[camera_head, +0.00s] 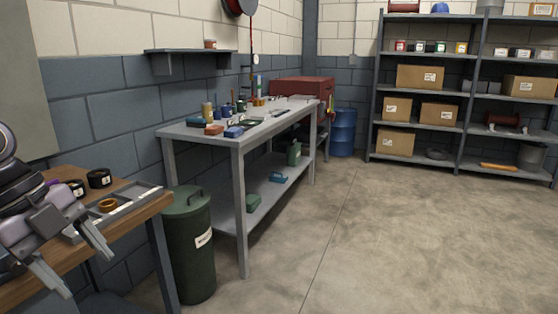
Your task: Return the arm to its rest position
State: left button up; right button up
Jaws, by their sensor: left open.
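My left gripper (86,274) is at the lower left, over the near part of the wooden table (150,208). Its two fingers are apart with nothing seen between them. A grey tray (140,197) lies on the table beyond the fingers, and a brass-coloured ring (107,205) sits in it. Two black round parts, one farther right (99,178) and one nearer the gripper (75,188), stand behind the tray. A bit of purple (53,182) shows behind the gripper, mostly hidden. My right gripper is out of view.
A green bin (190,245) stands beside the wooden table. A grey workbench (240,145) with tools and small boxes runs along the wall. A blue drum (342,133) and shelves with cardboard boxes (419,77) stand at the back. The concrete floor (400,240) on the right is clear.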

pick_arm(q)
jog(key=s+a+f+n+t+p, duration=0.1)
jog(key=a+f+n+t+p, duration=0.1)
jog(key=a+f+n+t, duration=0.25)
jog(key=s+a+f+n+t+h+p, duration=0.1)
jog(key=f+n+t+p, duration=0.1)
jog(key=f+n+t, duration=0.4)
jog(key=s+a+f+n+t+p, duration=0.2)
jog(key=a+f+n+t, duration=0.1)
jog(key=f, duration=0.4)
jog(key=s+d+f+n+g+y+p, duration=0.1)
jog(key=s+d+f+n, duration=0.3)
jog(key=d, duration=0.4)
jog(key=s+d+f+n+g+y+p, duration=0.2)
jog(key=s+d+f+n+g, duration=0.1)
jog(key=s+d+f, duration=0.2)
jog(key=d+f, duration=0.2)
jog(key=d, duration=0.2)
jog(key=shift+s+f+n, duration=0.15)
jog(key=shift+f+n, duration=0.05)
jog(key=shift+n, duration=0.15)
jog(key=c, duration=0.4)
